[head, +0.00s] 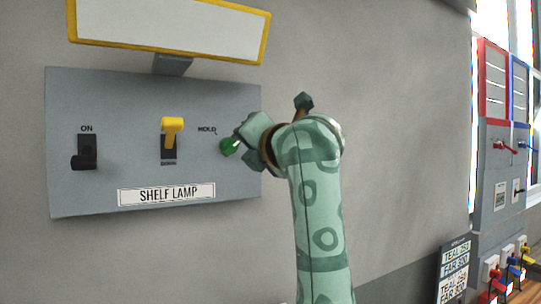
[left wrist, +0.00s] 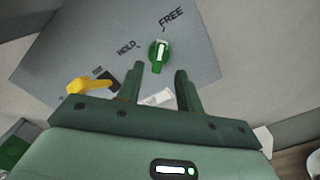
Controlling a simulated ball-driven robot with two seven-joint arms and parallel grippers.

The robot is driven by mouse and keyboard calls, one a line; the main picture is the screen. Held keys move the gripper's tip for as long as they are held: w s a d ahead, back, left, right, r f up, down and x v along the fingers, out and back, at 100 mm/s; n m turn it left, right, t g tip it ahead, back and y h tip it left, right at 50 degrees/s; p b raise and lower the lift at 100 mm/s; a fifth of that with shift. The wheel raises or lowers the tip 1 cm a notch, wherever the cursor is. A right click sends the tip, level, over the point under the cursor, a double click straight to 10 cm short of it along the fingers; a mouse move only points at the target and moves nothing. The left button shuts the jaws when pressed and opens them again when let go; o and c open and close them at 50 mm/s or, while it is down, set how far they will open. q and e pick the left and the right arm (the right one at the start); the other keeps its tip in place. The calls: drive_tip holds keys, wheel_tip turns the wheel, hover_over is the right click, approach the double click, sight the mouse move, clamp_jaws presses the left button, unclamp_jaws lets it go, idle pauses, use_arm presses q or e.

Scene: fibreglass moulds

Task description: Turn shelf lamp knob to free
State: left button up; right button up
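The shelf lamp panel (head: 100,110) is a grey plate on the wall with a "SHELF LAMP" label (head: 166,194). Its green knob (head: 229,147) is at the right side, by the word HOLD. In the left wrist view the knob (left wrist: 158,52) has a white mark running roughly up and down, and the words HOLD and FREE show. The mark lies nearer the FREE direction than HOLD. My left gripper (left wrist: 157,82) is open, its two fingers apart and short of the knob, with nothing between them. In the head view my left gripper (head: 250,136) partly covers the knob's surroundings. My right gripper is out of view.
A yellow lever (head: 172,130) and a black ON switch (head: 84,154) sit left of the knob. A yellow-framed lamp (head: 168,30) juts out above the panel. Red and blue panels with switches (head: 505,147) stand at the far right. The wall between is bare.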

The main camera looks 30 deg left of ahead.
use_arm(q)
drive_tip(key=b+v, duration=0.2)
drive_tip(key=v, duration=0.9)
drive_tip(key=shift+a, duration=0.15)
